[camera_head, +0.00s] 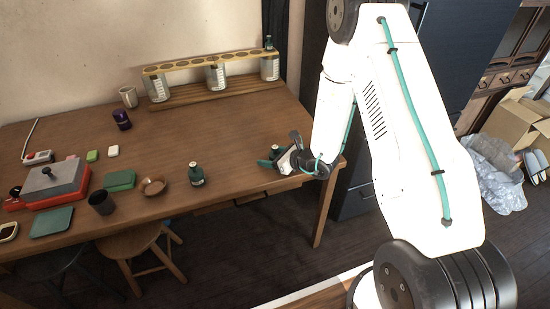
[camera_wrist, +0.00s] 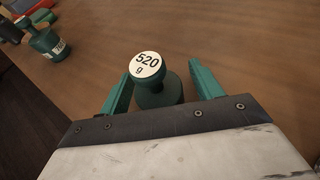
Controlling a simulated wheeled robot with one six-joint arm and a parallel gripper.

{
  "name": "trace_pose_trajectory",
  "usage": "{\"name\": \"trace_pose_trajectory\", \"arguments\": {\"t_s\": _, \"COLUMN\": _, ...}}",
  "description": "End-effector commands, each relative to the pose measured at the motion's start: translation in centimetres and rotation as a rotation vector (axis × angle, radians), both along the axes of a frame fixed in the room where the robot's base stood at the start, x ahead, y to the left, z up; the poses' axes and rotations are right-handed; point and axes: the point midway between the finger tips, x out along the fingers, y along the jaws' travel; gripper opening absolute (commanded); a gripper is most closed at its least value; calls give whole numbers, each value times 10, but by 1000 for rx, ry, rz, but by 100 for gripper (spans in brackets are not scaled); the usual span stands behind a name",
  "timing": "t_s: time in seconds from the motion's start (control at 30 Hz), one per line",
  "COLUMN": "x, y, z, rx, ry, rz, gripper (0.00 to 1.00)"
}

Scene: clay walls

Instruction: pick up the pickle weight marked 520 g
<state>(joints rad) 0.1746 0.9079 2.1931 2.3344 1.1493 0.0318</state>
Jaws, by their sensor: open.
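The pickle weight marked 520 g (camera_wrist: 158,92) is dark green with a white top label, and stands on the table in the wrist view. My gripper (camera_wrist: 160,82) is open, with one green finger on each side of the weight's neck. I cannot tell whether either finger touches it. In the head view my gripper (camera_head: 285,152) is at the table's right front edge, and the weight there is mostly hidden by it. Another dark green weight (camera_head: 195,174) stands to the left on the table; it also shows at the upper left of the wrist view (camera_wrist: 45,42), its marking unreadable.
The wooden table (camera_head: 235,130) has free room behind my gripper. A copper bowl (camera_head: 152,186), a dark cup (camera_head: 102,203) and a grey block (camera_head: 55,182) lie left. A stool (camera_head: 135,245) is below the front edge.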

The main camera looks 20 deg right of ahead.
Motion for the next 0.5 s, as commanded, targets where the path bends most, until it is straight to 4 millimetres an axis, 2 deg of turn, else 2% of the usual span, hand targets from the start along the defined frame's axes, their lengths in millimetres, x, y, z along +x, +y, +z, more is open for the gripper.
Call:
{"name": "trace_pose_trajectory", "arguments": {"t_s": 0.2, "x": 1, "y": 1, "z": -1, "rx": 0, "ry": 0, "rz": -1, "gripper": 65}}
{"name": "trace_pose_trajectory", "arguments": {"t_s": 0.43, "x": 1, "y": 1, "z": 0, "rx": 0, "ry": 0, "rz": 0, "gripper": 1}}
{"name": "trace_pose_trajectory", "arguments": {"t_s": 0.5, "x": 2, "y": 1, "z": 0, "rx": 0, "ry": -2, "rz": 0, "gripper": 0}}
